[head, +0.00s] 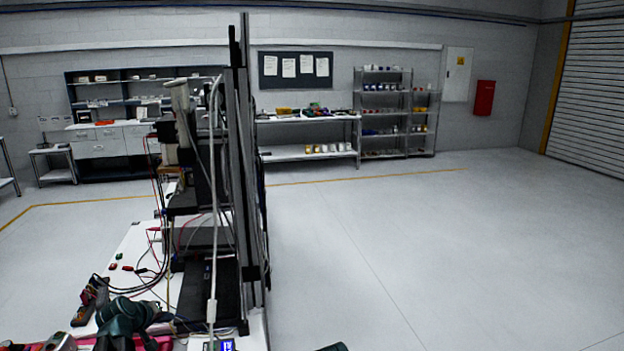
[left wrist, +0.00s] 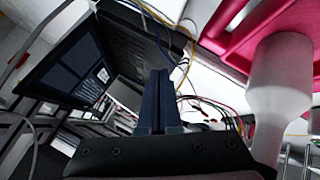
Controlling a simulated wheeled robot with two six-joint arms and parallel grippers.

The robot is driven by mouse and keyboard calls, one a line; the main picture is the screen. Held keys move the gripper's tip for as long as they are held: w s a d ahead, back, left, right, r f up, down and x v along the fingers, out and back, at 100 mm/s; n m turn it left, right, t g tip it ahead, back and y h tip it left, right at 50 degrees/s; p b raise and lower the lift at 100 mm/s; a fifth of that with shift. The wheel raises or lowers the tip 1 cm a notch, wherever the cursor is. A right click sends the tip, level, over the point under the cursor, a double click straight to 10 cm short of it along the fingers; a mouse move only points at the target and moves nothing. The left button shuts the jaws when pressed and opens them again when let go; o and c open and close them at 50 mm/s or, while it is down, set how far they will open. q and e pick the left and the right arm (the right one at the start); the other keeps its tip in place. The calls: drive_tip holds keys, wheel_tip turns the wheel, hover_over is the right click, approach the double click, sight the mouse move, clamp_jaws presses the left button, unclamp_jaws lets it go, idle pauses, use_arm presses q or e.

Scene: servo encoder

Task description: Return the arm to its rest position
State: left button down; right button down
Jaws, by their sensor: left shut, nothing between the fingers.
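My left gripper (left wrist: 158,82) shows in the left wrist view with its two dark fingers pressed together and nothing between them. In the head view, the dark green and black shape of my left gripper (head: 130,316) is low at the left, over the near end of the white bench (head: 133,245). Its fingertips are hard to make out there. A dark sliver at the bottom edge of the head view may be part of my right arm. The right gripper itself does not show.
A tall rack of equipment with cables (head: 205,215) stands on the bench. In the left wrist view, a dark screen (left wrist: 68,72), loose wires (left wrist: 205,108) and a pink object (left wrist: 270,25) are close around the fingers. The floor (head: 430,250) at right is clear.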

use_arm(q)
drive_tip(key=d+f+m, duration=0.1)
drive_tip(key=d, duration=0.2)
drive_tip(key=s+d+g, duration=0.1)
drive_tip(key=d, duration=0.3)
drive_tip(key=s+d+f+m+g+h, duration=0.1)
drive_tip(key=d, duration=0.3)
drive_tip(key=shift+s+d+f+m, duration=0.15)
drive_tip(key=shift+d+f+m, duration=0.1)
drive_tip(key=shift+f+m, duration=0.05)
drive_tip(key=s+d+f+m+g+y, duration=0.1)
drive_tip(key=s+d+f+m+g, duration=0.1)
drive_tip(key=s+d, duration=0.9)
drive_tip(key=s+d+f+m+g+y, duration=0.1)
drive_tip(key=s+d+m+g, duration=0.4)
drive_tip(key=s+d, duration=0.7)
drive_tip(key=shift+s+d+f+m+y, duration=0.25)
drive_tip(key=shift+d+f+m+y, duration=0.15)
drive_tip(key=shift+m+y, duration=0.4)
